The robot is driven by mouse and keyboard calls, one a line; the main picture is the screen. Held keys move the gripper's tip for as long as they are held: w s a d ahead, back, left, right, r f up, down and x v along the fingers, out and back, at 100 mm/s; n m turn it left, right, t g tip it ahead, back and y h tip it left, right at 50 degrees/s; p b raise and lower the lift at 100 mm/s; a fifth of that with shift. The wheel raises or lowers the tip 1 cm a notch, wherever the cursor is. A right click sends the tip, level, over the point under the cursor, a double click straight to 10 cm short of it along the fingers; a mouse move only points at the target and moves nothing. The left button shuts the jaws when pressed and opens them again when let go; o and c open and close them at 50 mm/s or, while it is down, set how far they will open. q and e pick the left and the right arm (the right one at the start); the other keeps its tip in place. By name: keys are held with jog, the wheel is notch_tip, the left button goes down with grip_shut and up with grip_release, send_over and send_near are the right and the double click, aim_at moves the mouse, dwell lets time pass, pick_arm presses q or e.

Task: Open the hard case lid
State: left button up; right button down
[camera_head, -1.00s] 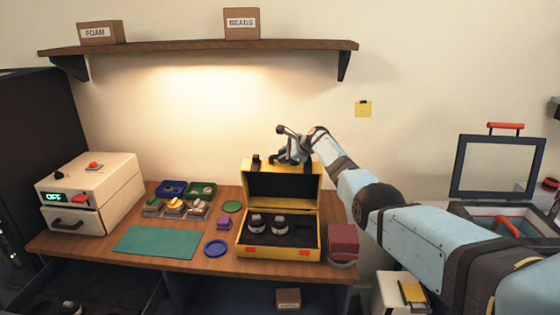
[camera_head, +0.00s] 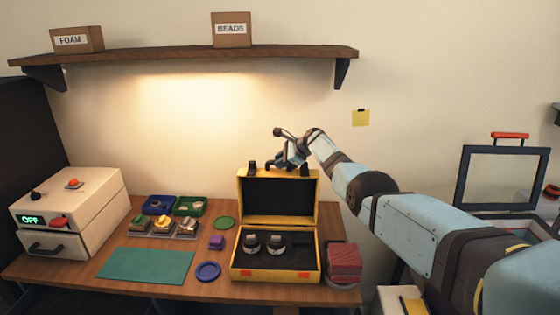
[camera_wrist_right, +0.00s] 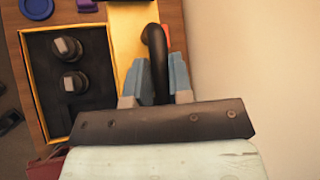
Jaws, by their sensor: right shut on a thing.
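The yellow hard case (camera_head: 277,276) stands on the wooden bench with its lid (camera_head: 257,211) raised upright at the back. Its dark foam holds two black lenses with pale tops, which also show in the right wrist view (camera_wrist_right: 66,48). My right gripper (camera_head: 279,160) is at the top edge of the raised lid, behind the case. In the right wrist view my right gripper (camera_wrist_right: 157,80) is shut on the black curved handle (camera_wrist_right: 157,45) of the case. My left gripper is not in view.
A red box (camera_head: 344,263) stands right of the case. A blue ring (camera_head: 208,271), a purple block (camera_head: 217,242) and a green mat (camera_head: 146,264) lie to its left. Small trays (camera_head: 190,206) are farther back. A white machine reading OFF (camera_head: 92,215) stands at the left. A shelf (camera_head: 200,54) hangs above.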

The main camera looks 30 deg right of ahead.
jog(key=shift+s+f, duration=0.1)
jog(key=shift+f, duration=0.05)
jog(key=c, duration=1)
grip_release()
jog(key=shift+c, duration=0.2)
jog(key=shift+s+d+r+p, duration=0.2)
jog(key=shift+d+r+p, duration=0.05)
jog(key=shift+r+p, duration=0.3)
jog(key=shift+p+v, duration=0.85)
jog(key=shift+v, duration=0.1)
jog(key=b+v, duration=0.1)
jog(key=v, duration=0.9)
jog(key=shift+s+d, duration=0.25)
jog(key=shift+s, duration=0.05)
